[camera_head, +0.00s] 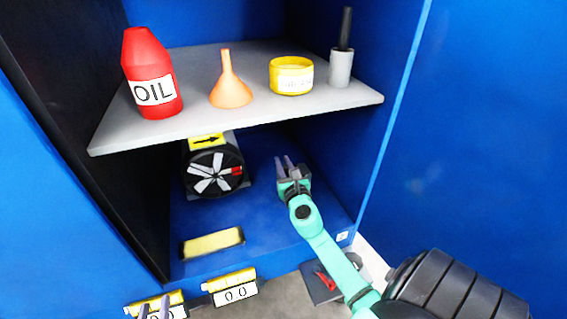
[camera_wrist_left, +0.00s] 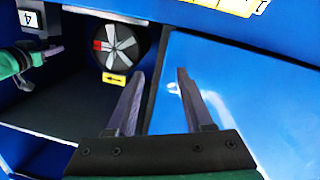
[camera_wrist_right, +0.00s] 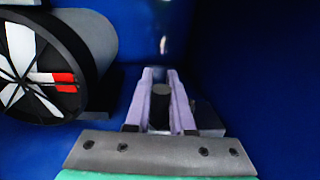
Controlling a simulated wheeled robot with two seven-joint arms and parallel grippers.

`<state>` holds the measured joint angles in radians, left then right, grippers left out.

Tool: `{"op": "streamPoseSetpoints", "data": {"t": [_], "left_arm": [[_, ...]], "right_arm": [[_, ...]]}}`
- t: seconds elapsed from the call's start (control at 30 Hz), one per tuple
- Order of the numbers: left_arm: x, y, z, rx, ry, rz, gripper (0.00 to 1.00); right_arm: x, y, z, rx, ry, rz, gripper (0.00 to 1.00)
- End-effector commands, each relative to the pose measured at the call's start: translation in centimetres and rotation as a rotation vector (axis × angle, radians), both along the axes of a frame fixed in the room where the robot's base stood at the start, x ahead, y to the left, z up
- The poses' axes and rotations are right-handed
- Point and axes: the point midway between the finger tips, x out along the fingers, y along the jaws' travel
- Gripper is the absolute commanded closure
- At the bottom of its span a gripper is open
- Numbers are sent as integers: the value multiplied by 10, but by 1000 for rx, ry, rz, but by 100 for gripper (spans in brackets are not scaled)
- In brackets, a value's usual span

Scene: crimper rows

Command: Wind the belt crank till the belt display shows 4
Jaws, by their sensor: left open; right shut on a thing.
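My right gripper (camera_head: 288,166) reaches into the lower part of the blue cabinet, right of the spoked wheel. In the right wrist view it is shut on a dark cylindrical knob (camera_wrist_right: 161,106); whether this is the belt crank's handle I cannot tell. The black wheel (camera_head: 215,173) has white spokes and a red mark at its right side; a yellow arrow plate (camera_head: 207,142) above it points right. A counter (camera_head: 237,293) below the cabinet reads 00. Another counter (camera_head: 180,313) to its left is partly hidden by my left gripper (camera_wrist_left: 160,72), which is open and empty.
A grey shelf (camera_head: 110,135) above the wheel holds an oil bottle (camera_head: 150,80), an orange funnel (camera_head: 230,88), a yellow tin (camera_head: 291,70) and a grey cup (camera_head: 341,68). A yellow strip (camera_head: 213,243) lies on the cabinet floor.

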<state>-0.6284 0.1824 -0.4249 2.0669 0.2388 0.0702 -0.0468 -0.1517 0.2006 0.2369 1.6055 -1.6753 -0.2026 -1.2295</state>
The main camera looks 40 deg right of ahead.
Motion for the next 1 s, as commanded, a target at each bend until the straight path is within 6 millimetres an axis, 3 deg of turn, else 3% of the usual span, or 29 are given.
{"op": "streamPoseSetpoints", "data": {"t": [0.1,0.33,0.4,0.6,0.93,0.97,1.0], "left_arm": [[-25,-2,-32,16,107,-18,48],[-73,-4,-76,39,292,-50,48],[-73,-5,-64,47,304,-58,48],[-72,-5,-63,53,310,-64,48],[-71,-5,-62,52,308,-64,48],[-72,-6,-62,52,308,-64,48],[-72,-6,-62,52,308,-64,48]], "right_arm": [[1,-1,2,1,0,-26,100],[4,-1,4,3,0,-107,100],[9,-2,6,5,-1,-206,100],[13,-6,1,1,0,-373,100],[12,-7,0,-2,1,-392,100],[12,-7,0,-2,1,-392,67],[12,-7,0,-2,1,-392,52]]}}
